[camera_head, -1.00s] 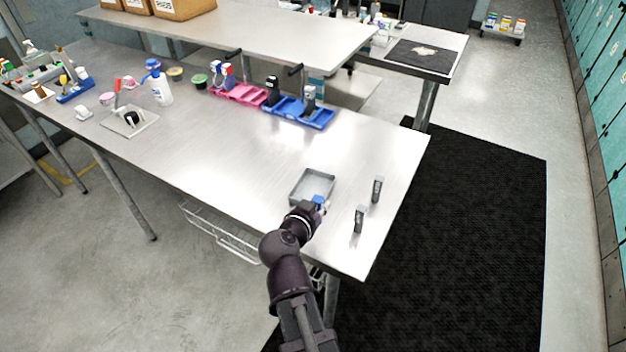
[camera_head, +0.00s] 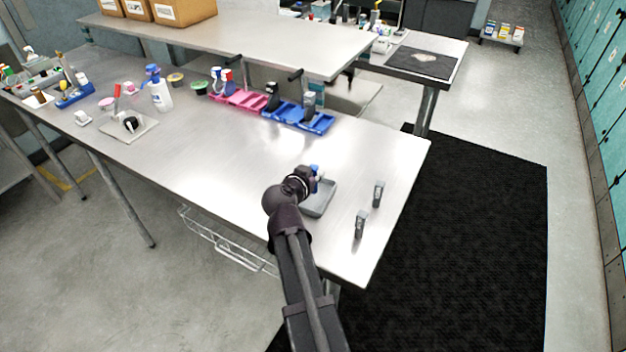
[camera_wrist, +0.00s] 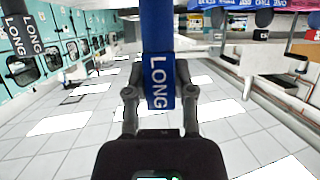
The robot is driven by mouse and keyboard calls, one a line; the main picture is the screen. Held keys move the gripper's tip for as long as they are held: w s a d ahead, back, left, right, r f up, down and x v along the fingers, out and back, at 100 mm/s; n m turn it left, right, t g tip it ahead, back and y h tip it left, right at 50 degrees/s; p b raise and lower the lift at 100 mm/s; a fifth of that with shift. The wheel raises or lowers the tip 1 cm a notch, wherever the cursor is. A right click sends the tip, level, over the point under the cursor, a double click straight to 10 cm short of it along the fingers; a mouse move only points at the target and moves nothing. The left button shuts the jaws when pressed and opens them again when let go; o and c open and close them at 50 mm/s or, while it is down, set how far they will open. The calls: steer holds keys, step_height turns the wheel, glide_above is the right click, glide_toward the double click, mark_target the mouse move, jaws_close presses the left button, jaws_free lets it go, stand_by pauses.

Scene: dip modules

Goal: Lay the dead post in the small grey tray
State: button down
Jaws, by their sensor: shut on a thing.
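My gripper (camera_head: 316,174) is above the far left edge of the small grey tray (camera_head: 318,205). In the wrist view its fingers (camera_wrist: 160,95) are shut on a blue post (camera_wrist: 158,35) lettered LONG, which runs up out of the picture. In the head view only a small blue bit of that post shows beside my gripper. My wrist and arm hide the tray's left part; the bare part that shows is empty. I cannot tell from a marking whether the held post is the dead one.
Two grey posts stand upright on the table right of the tray, one farther (camera_head: 378,194) and one nearer (camera_head: 360,224). Pink (camera_head: 238,97) and blue (camera_head: 318,124) bins stand at the back. The table's right edge is close by. The middle of the table is clear.

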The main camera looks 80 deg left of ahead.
steer(key=shift+a, duration=0.1)
steer(key=shift+a, duration=0.3)
steer(key=shift+a+f+b, duration=0.25)
steer(key=shift+f+b, duration=0.35)
steer(key=shift+b, duration=0.05)
steer(key=shift+f+b, duration=1.2)
steer(key=shift+f, duration=0.2)
steer(key=shift+c, duration=2.3)
jaws_free()
steer(key=shift+r, duration=0.1)
steer(key=shift+r, duration=0.15)
